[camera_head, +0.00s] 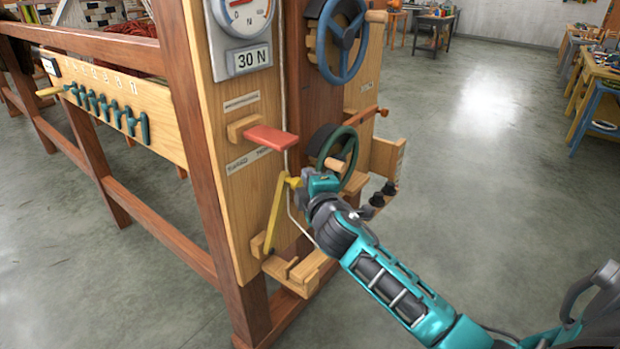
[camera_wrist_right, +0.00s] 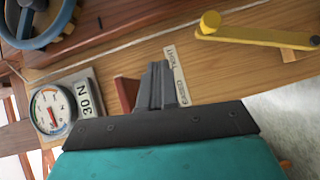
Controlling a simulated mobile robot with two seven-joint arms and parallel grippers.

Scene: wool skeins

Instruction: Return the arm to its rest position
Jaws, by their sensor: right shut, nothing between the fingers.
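My right arm reaches in from the lower right in the head view, and its gripper (camera_head: 307,190) is by the front of the wooden panel (camera_head: 226,192). In the right wrist view the fingers (camera_wrist_right: 157,84) are together with nothing between them. The yellow lever (camera_head: 273,215) appears close to the gripper in the head view; in the wrist view this lever (camera_wrist_right: 255,36) lies off to the right of the fingers, apart from them. The red lever (camera_head: 270,138) is above the gripper, and part of it (camera_wrist_right: 127,92) shows behind the fingers. My left gripper is not in view.
A gauge (camera_head: 242,14) with a "30 N" plate (camera_head: 249,60) is on the panel's upper part. A blue handwheel (camera_head: 343,45) and a green handwheel (camera_head: 345,160) stick out to its right. A white cord (camera_head: 284,95) runs down the panel. Open floor (camera_head: 500,190) lies to the right.

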